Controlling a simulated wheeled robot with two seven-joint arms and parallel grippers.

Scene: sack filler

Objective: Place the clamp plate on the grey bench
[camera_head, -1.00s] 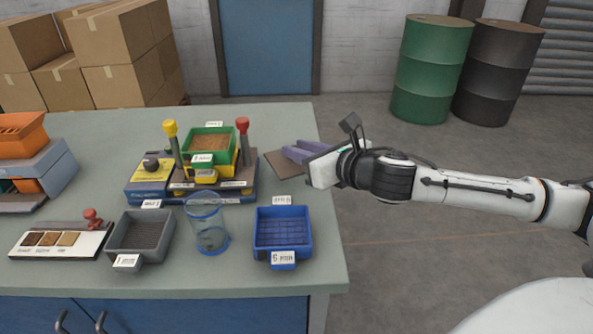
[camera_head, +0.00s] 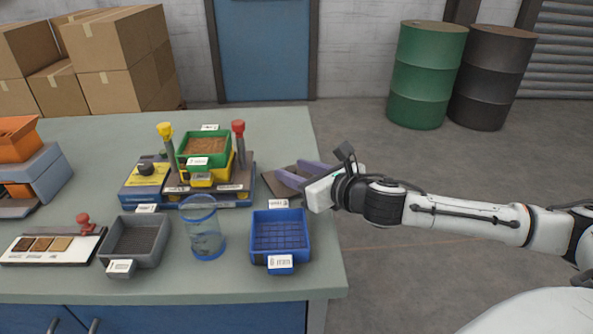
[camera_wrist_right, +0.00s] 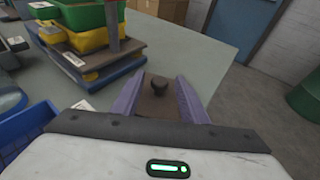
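The clamp plate is a flat brown plate (camera_head: 271,181) near the right edge of the grey bench (camera_head: 90,284), right of the sieve machine. My right gripper (camera_head: 304,174) has two purple fingers over the plate. I cannot tell whether the plate lies flat on the bench. My left gripper is not in view.
The sieve machine (camera_head: 150,192) carries a green tray (camera_head: 205,149) and red and yellow knobbed posts. A blue tray (camera_head: 281,236), a clear beaker (camera_head: 207,235) and a grey tray (camera_head: 136,243) stand in front. The bench behind the machine is clear.

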